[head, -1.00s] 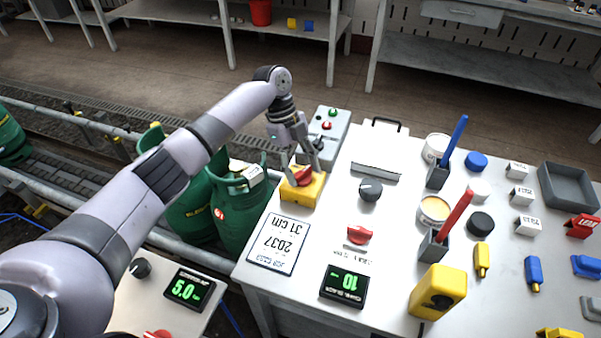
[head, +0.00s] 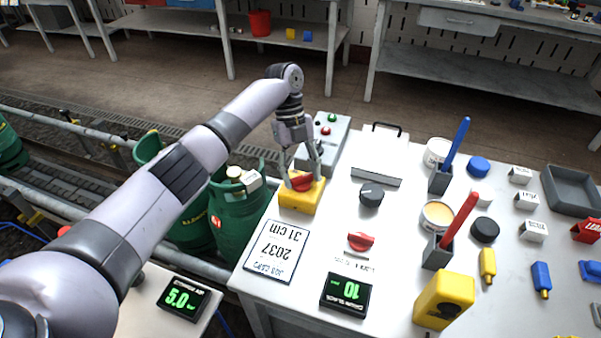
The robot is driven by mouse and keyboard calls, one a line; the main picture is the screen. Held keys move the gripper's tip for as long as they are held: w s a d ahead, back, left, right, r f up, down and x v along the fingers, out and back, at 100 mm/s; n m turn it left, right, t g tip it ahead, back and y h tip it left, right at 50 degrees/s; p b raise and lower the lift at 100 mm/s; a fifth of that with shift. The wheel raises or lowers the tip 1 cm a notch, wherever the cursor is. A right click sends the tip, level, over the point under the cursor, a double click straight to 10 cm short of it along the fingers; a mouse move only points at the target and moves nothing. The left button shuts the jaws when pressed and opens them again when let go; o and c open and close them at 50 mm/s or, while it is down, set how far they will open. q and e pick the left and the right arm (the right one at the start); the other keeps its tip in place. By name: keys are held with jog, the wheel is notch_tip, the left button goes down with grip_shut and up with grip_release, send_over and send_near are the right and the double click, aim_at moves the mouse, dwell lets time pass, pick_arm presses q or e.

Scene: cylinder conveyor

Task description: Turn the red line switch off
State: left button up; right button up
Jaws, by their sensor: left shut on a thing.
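The red switch knob (head: 302,183) sits on top of a yellow box (head: 301,200) at the far left corner of the white table. My left gripper (head: 302,180) reaches down over it from above, with one finger on each side of the knob, and is shut on it. The fingers partly cover the knob, so its exact setting is hard to read. A second red knob (head: 360,241) lies flat on the table panel nearer to me, with nothing touching it. My right gripper is not in view.
A grey box (head: 333,135) with green and red buttons stands just behind the yellow box. A dark knob (head: 371,194), a job card (head: 272,251) and a green-digit display (head: 345,292) are nearby. Green gas cylinders (head: 240,215) stand left of the table.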

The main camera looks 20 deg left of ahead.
pick_arm(q)
jog(key=o, duration=1.2)
jog(key=shift+c, duration=0.2)
jog(key=v, duration=1.2)
